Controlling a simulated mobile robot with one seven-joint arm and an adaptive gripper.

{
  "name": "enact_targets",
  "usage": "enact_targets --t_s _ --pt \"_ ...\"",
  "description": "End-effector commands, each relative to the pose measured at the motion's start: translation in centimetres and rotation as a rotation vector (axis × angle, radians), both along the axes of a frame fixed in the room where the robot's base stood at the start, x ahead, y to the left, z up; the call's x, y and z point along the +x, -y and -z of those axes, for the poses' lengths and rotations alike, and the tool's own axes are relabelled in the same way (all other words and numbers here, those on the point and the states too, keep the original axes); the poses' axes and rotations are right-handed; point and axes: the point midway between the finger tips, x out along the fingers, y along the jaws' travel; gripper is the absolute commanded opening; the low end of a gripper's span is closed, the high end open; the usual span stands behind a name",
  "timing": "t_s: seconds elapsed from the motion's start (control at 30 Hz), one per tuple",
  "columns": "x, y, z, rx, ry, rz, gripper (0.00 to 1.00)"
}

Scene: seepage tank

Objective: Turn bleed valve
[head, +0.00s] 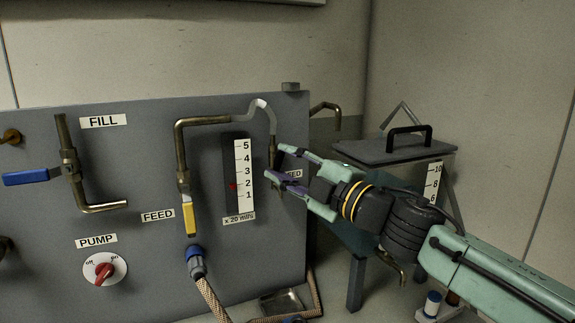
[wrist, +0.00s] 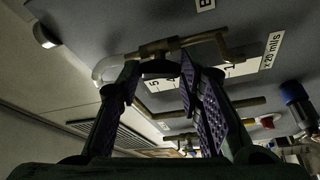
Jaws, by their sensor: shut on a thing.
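The bleed valve (head: 273,152) is a brass fitting on the right side of the grey panel, below a bent pipe. My gripper (head: 277,163), with green and purple fingers, reaches in from the right to the valve. In the wrist view, the brass valve body (wrist: 160,47) runs across just beyond my fingertips (wrist: 160,66). My gripper is shut on the valve's handle, which is dark and mostly hidden between the fingers.
A scale (head: 244,177) with a red mark is left of the valve. A yellow-handled feed valve (head: 189,215), a blue-handled fill valve (head: 27,177) and a red pump knob (head: 104,271) are farther left. A lidded tank (head: 390,150) stands behind my arm at right.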

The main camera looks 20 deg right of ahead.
Motion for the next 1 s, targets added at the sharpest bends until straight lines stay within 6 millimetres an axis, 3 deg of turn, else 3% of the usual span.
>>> enact_targets --t_s 0.17,0.2,0.47,1.0 --pt "0.02 0.00 -0.09 0.000 0.001 0.000 0.05" --pt "0.02 -0.01 -0.10 0.000 0.001 0.000 0.34" --pt "0.01 0.00 -0.07 0.001 0.000 0.000 0.52" --pt "0.01 -0.01 -0.02 0.013 0.000 0.000 0.53"
